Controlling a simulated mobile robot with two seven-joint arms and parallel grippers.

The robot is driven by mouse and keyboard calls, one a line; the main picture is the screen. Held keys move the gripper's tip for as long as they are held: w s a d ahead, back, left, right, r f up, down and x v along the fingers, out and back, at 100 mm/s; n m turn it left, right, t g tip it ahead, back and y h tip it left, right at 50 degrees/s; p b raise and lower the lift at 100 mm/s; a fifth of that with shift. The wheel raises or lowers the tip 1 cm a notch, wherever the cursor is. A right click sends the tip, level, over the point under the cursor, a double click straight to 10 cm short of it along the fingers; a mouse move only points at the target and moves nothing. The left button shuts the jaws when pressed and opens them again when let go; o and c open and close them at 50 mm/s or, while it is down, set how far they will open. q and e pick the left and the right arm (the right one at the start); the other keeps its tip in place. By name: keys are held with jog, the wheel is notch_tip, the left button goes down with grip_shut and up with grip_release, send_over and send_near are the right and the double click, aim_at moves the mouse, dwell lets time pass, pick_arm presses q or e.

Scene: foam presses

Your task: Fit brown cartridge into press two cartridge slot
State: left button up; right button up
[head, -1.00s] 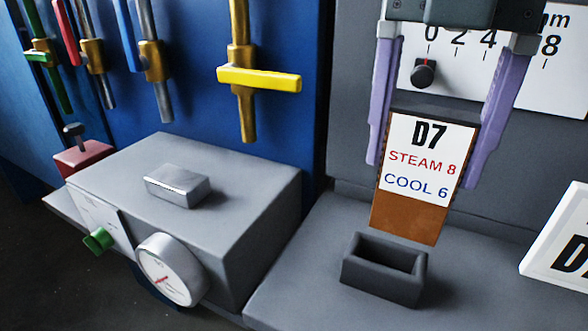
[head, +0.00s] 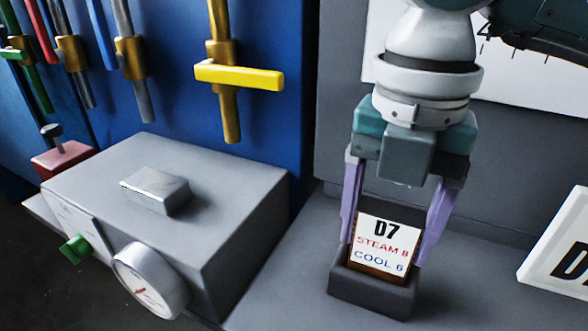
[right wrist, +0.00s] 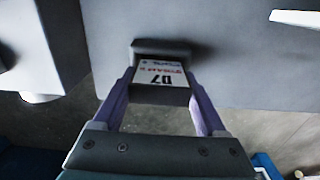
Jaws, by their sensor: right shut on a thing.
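The brown cartridge (head: 383,249) has a white label reading D7, STEAM 8, COOL 6. It stands with its lower part inside the grey cartridge slot (head: 371,293), and its labelled upper part sticks out above the rim. My right gripper (head: 386,236) is shut on the cartridge, with one purple finger at each side. In the right wrist view the cartridge (right wrist: 160,84) sits between the fingers, at the slot (right wrist: 161,48). How deep it sits inside is hidden by the slot's front wall. My left gripper is not in view.
A grey box with a round gauge (head: 150,281), a green knob (head: 76,249) and a metal block (head: 155,190) stands left of the slot. A white sign (head: 560,250) stands at the right. A yellow-handled valve (head: 238,75) is on the blue wall behind.

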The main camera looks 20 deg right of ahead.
jog(key=shift+f, duration=0.2)
jog(key=o, duration=1.3)
jog(key=shift+r, duration=0.1)
jog(key=shift+o, duration=0.2)
jog(key=shift+r, duration=0.1)
